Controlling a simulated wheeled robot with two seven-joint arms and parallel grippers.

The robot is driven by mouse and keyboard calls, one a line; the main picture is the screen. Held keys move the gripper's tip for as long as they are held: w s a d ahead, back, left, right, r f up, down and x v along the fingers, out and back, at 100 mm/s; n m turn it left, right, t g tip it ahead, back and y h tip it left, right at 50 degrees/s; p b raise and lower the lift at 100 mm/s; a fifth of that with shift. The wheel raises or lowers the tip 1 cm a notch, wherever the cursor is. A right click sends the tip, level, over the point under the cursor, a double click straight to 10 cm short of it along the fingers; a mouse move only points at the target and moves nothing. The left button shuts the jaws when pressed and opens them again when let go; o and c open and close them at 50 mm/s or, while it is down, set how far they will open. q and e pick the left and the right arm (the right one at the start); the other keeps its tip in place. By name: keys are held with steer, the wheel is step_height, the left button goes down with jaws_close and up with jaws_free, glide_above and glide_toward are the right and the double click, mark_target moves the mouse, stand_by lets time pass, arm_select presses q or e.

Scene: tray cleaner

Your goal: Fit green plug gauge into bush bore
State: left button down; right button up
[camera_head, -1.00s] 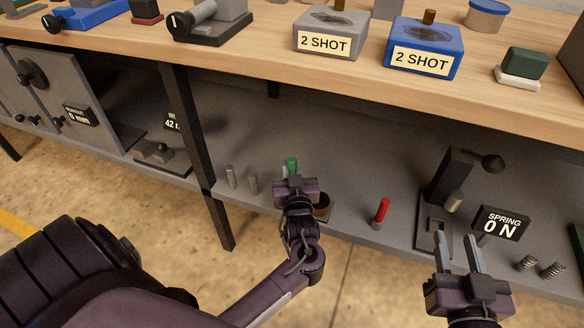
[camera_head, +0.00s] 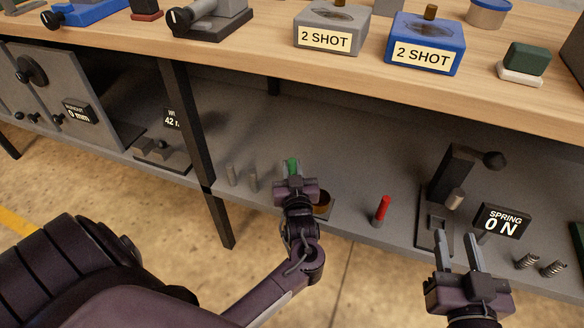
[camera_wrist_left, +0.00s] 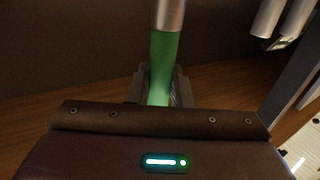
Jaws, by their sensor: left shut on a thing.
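The green plug gauge (camera_head: 292,167) shows just beyond my left gripper (camera_head: 293,178) in the head view. In the left wrist view the gauge's green handle (camera_wrist_left: 164,65) sits between the fingers, with a silver metal end (camera_wrist_left: 169,14) beyond it. My left gripper is shut on the green handle. The bush (camera_head: 322,204), a brown-gold round piece, is on the lower shelf just right of the gripper and is partly hidden by it. I cannot see its bore clearly. My right gripper (camera_head: 459,252) is open and empty at the front of the shelf.
A red plug gauge (camera_head: 382,209) stands right of the bush. Two grey pins (camera_head: 242,178) stand to the left. A spring tester (camera_head: 450,190), its "SPRING 0 N" sign (camera_head: 501,222) and springs (camera_head: 540,265) are on the right. The wooden bench top (camera_head: 250,58) overhangs the shelf (camera_head: 350,150).

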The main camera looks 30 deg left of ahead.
arm_select(q)
steer(key=shift+f+b, duration=1.2)
steer(key=shift+f, duration=0.6)
steer(key=c, duration=1.2)
jaws_free()
steer(key=p+v, duration=0.2)
steer(key=v, duration=0.6)
steer(key=shift+w, duration=0.1)
